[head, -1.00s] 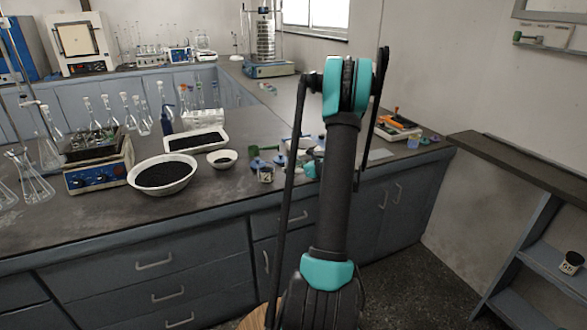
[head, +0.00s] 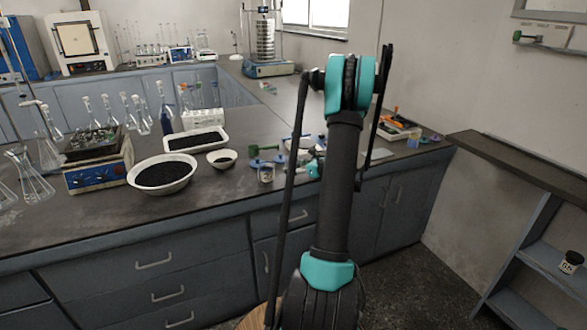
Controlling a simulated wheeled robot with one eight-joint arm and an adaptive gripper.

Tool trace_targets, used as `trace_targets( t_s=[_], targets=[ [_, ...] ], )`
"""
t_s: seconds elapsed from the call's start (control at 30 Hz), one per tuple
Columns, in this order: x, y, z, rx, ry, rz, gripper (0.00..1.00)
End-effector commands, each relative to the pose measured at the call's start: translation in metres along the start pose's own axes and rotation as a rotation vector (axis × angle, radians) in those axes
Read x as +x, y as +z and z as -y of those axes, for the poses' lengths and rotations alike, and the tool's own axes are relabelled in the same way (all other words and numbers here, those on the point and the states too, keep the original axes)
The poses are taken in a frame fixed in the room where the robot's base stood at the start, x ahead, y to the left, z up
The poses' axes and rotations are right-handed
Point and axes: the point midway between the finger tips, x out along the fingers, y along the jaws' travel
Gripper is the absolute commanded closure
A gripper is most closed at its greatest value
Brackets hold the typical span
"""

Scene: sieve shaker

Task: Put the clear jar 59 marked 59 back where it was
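A small clear jar (head: 265,173) stands near the front edge of the dark bench, just left of my arm. Its marking is too small to read. A second small jar with a dark lid and a pale label (head: 571,262) stands on the low shelf at the right; I cannot read its number with certainty. My arm rises in front of the bench. A small teal part behind it, at bench height, may belong to my wrist. My gripper's fingers are hidden or too small to make out, so their state and any hold do not show.
A white bowl (head: 162,174) of dark grains, a small bowl (head: 222,159) and a white tray (head: 196,139) are left of the jar. A green-handled tool (head: 264,150) lies behind it. A sieve shaker (head: 268,68) stands at the back. Shelves (head: 548,270) stand at the right.

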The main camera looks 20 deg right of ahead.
Motion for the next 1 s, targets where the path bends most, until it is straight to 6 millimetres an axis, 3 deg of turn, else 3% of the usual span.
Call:
trace_targets(
  t_s=[0.4, 0.67, 0.77, 0.83, 1.0],
  targets=[
    [-0.084, 0.0, 0.0, 0.0, -0.004, 0.0, 0.26],
    [-0.105, 0.001, -0.003, -0.011, 0.001, -0.005, 0.26],
    [-0.102, 0.004, -0.021, -0.084, 0.023, -0.038, 0.26],
    [-0.096, 0.007, -0.046, -0.191, 0.055, -0.084, 0.26],
    [-0.088, 0.007, -0.132, -0.603, 0.189, -0.233, 0.26]
  ],
)
